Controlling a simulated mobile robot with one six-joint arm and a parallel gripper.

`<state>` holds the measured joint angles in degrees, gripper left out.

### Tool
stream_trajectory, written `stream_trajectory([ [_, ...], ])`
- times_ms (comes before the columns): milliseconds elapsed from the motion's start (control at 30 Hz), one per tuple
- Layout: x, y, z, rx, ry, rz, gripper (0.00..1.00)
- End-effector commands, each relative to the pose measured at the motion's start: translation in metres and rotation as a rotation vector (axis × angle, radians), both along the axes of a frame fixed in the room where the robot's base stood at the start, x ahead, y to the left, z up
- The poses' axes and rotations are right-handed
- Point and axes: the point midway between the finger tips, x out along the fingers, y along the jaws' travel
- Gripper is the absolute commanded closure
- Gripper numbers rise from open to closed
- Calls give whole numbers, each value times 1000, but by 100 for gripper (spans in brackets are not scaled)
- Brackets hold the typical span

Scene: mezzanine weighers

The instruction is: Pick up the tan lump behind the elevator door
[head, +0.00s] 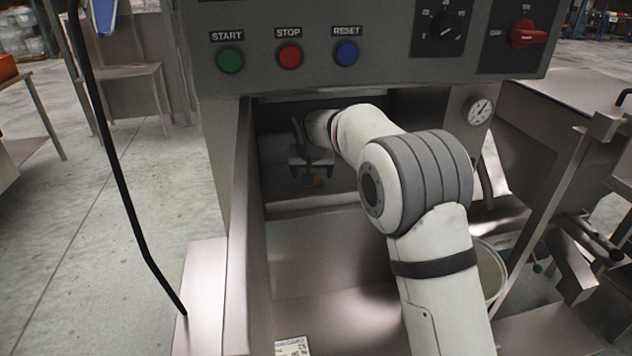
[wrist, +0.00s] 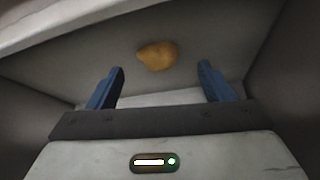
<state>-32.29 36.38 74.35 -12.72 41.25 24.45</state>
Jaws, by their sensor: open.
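The tan lump (wrist: 157,56) lies on a pale surface inside the metal compartment, seen in the wrist view. My gripper (head: 311,172) reaches into the dark opening under the control panel. In the wrist view its two blue fingers (wrist: 162,76) are spread apart with nothing between them. The lump sits beyond the fingertips, roughly centred between them and apart from both. I cannot make out an elevator door as such.
The control panel (head: 370,62) with start, stop and reset buttons overhangs the opening. A metal side wall (head: 238,235) bounds it on the left. In the wrist view, a slanted wall (wrist: 285,75) stands to the right. A round gauge (head: 480,112) is mounted right of the opening.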

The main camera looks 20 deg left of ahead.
Motion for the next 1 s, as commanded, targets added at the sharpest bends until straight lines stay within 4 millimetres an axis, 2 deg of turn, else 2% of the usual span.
stream_trajectory([
  [300, 23, 1, -38, -1, 1, -7, 26],
  [567, 26, 0, -40, 1, -1, -9, 26],
  [1000, 26, -1, -40, 0, 0, -10, 62],
])
